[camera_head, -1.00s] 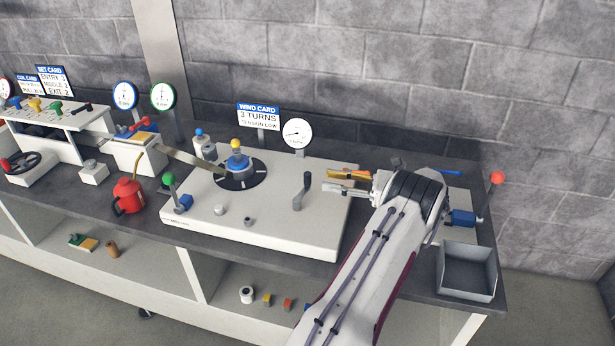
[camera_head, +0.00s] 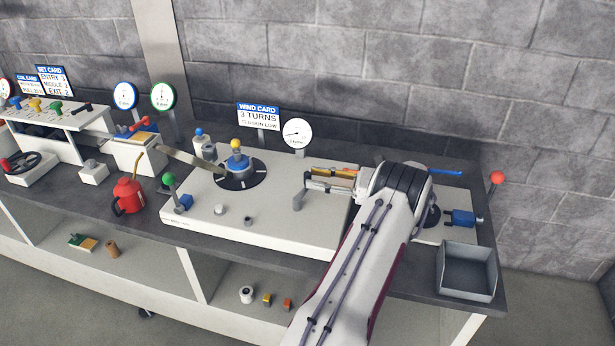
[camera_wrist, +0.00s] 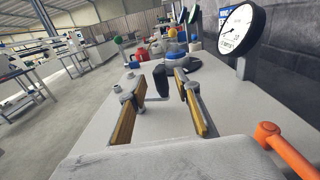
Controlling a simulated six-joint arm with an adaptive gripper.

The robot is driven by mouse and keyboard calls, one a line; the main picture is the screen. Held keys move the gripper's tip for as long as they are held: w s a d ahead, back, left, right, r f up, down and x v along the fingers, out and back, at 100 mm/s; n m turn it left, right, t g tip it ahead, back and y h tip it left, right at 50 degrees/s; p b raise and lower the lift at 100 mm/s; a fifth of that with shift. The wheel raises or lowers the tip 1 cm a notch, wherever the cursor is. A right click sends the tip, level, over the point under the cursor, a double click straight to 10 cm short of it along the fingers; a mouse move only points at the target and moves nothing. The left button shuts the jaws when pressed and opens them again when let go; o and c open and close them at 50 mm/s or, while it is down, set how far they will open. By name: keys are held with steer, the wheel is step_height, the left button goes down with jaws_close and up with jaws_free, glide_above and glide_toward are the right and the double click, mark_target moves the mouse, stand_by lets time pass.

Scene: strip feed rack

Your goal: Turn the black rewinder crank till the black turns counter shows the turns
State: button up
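The rewinder crank (camera_head: 298,201) stands at the right part of the light grey machine plate. Its arm and base show in the head view, while its black grip is largely hidden by my gripper (camera_head: 307,177). In the wrist view the black grip (camera_wrist: 160,80) stands upright between the two yellow-lined fingers of my gripper (camera_wrist: 158,82). The fingers are apart, with a visible gap on each side of the grip. The wind card (camera_head: 258,116) behind the plate reads 3 TURNS, TENSION LOW.
A white dial gauge (camera_head: 297,133) stands behind the crank. The blue hub with a yellow knob (camera_head: 236,160) sits on a black disc to the left. A green-knobbed lever (camera_head: 169,180) is at the plate's left. A grey bin (camera_head: 466,270) stands at the bench's right end.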

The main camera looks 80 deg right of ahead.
mark_target(308, 176)
steer(key=shift+w, duration=1.7)
jaws_close()
